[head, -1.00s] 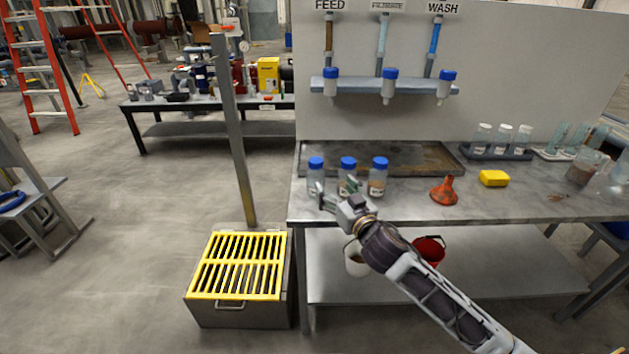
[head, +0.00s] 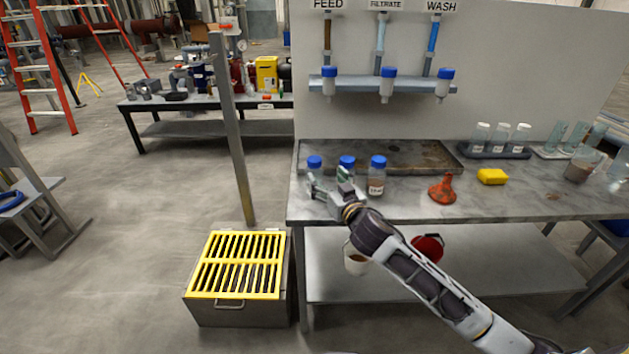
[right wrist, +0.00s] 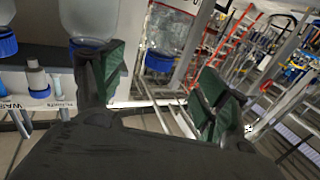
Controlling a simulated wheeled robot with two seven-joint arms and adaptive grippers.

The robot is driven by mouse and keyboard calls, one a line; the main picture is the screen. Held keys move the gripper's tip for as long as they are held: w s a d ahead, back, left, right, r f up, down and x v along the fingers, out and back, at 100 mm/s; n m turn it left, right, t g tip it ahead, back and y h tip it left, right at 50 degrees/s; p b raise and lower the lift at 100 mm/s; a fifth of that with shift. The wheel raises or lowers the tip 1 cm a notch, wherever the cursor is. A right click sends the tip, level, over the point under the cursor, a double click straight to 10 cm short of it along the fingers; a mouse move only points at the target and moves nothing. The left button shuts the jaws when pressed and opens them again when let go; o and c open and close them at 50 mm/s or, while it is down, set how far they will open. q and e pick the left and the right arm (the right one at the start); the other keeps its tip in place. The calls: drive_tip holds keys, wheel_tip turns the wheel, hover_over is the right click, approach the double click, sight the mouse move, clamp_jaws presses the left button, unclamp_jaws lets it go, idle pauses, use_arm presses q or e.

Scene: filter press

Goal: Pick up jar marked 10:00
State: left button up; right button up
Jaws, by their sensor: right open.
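Three clear jars with blue lids stand in a row at the left front of the bench: a left jar (head: 314,163), a middle jar (head: 347,162) and a right jar (head: 377,183). Their label writing is too small to read, so I cannot tell which is marked 10:00. My right gripper (head: 327,183) is open and empty, in front of the left and middle jars and partly hiding them. The right wrist view is upside down; there one jar (right wrist: 174,28) shows between the green-padded fingers (right wrist: 160,88), and another jar (right wrist: 88,18) lies behind one finger. My left gripper is out of view.
The bench (head: 410,208) also bears a dark tray (head: 420,157) behind the jars, an orange funnel (head: 441,190), a yellow sponge (head: 492,176) and a rack of vials (head: 497,151). Blue-capped bottles hang on a wall shelf (head: 410,87). A yellow-grated box (head: 238,265) stands on the floor.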

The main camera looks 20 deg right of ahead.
sight(317, 167)
drive_tip(key=shift+w+a, duration=0.15)
drive_tip(key=shift+w, duration=0.95)
drive_tip(key=shift+w+a, duration=0.1)
drive_tip(key=shift+w, duration=0.95)
drive_tip(key=shift+w, duration=0.1)
drive_tip(key=shift+w+a, duration=0.2)
drive_tip(key=shift+w, duration=1.05)
drive_tip(key=shift+w+a, duration=0.15)
drive_tip(key=shift+w, duration=1.1)
drive_tip(key=c, duration=1.2)
